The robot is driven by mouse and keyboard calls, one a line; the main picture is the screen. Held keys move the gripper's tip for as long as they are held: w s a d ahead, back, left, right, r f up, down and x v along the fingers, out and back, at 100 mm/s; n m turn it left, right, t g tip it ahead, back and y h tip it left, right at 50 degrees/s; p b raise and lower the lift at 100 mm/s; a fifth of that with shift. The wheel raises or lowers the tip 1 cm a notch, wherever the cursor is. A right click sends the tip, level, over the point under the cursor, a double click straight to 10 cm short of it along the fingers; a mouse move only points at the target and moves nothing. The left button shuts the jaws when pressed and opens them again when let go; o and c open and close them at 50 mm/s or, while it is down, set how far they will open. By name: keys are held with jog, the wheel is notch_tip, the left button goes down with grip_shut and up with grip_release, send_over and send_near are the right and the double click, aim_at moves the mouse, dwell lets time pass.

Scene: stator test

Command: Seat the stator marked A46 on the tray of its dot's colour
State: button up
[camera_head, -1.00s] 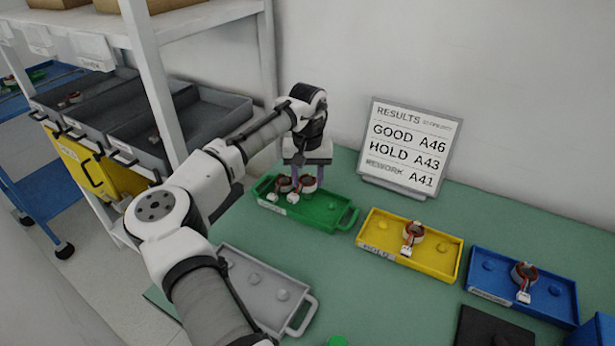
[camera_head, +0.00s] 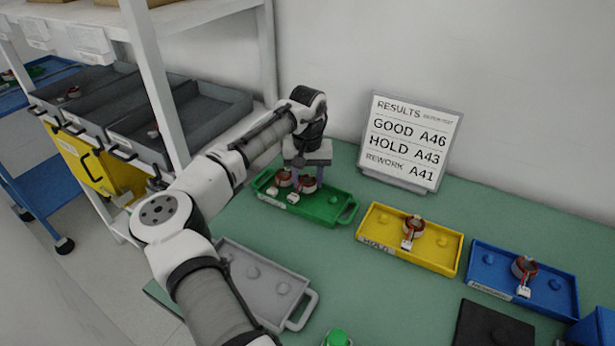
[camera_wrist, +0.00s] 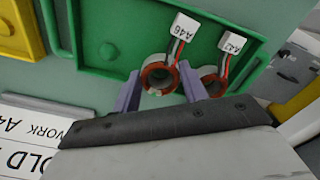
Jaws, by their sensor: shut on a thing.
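The stator marked A46 (camera_wrist: 160,76), a copper-red ring with a white tag, is between the purple fingers of my gripper (camera_wrist: 158,90) in the wrist view. No coloured dot is readable.
A results board (camera_head: 410,140) reads GOOD A46, HOLD A43, REWORK A41. The yellow tray (camera_head: 375,228) and blue tray (camera_head: 550,300) each hold one stator. An empty grey tray (camera_head: 240,266) lies in front. A shelf post (camera_head: 155,90) stands left of my arm.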

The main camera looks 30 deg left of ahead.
jog(key=shift+f+p, duration=0.25)
jog(key=shift+p, duration=0.05)
jog(key=o, duration=0.9)
jog(key=shift+r+p, duration=2.3)
jog(key=shift+r, duration=0.25)
jog(key=shift+o, duration=0.3)
jog(key=o, duration=0.5)
